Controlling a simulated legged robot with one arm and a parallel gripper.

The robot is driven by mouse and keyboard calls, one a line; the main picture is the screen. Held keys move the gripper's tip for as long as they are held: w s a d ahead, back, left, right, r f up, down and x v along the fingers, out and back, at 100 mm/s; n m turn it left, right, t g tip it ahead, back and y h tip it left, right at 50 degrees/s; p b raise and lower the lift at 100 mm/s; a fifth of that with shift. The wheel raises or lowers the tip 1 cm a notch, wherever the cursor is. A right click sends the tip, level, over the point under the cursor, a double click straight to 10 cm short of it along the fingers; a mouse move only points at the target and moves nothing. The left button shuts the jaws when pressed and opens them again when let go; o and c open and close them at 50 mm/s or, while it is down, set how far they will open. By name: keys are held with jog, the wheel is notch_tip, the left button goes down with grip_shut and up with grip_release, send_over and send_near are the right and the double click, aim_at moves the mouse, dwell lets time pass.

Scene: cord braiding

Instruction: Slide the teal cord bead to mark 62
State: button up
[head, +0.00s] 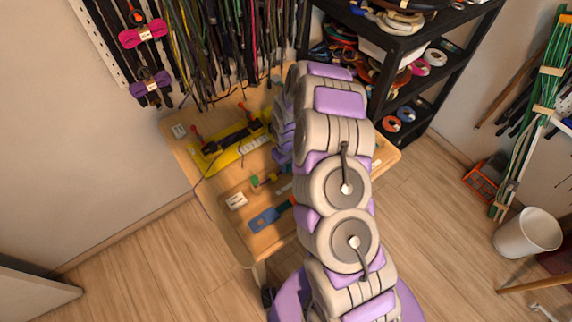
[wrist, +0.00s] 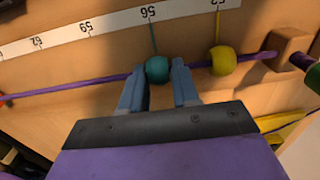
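The teal cord bead (wrist: 158,70) sits on a purple cord or rod (wrist: 75,88) in the wrist view, just below mark 56 of a white scale (wrist: 112,23). A thin teal cord runs up from it. Mark 62 (wrist: 37,42) is on the same scale, to the left. My gripper (wrist: 159,75) has one blue-grey finger at each side of the bead, with no clear gap, and looks shut on it. In the head view my arm covers the gripper, and the bead cannot be made out.
A yellow bead (wrist: 222,60) is on the purple line to the right, near mark 53. A wooden block (wrist: 290,48) holds the line beyond it. The line left of the teal bead looks clear as far as mark 62. In the head view, tools lie on the wooden table (head: 205,178).

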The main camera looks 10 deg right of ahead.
jog(key=shift+d, duration=0.35)
jog(key=c, duration=0.4)
jog(key=shift+a, duration=0.4)
grip_shut()
jog(key=w+d, duration=0.1)
jog(key=d, duration=0.3)
jog(key=w+d+b, duration=0.1)
jog(key=w+d, duration=0.1)
jog(key=d, duration=0.2)
jog(key=w+d, duration=0.2)
jog(key=d, duration=0.2)
jog(key=shift+w+d, duration=0.1)
jog(key=shift+d, duration=0.05)
jog(key=o, duration=0.8)
grip_release()
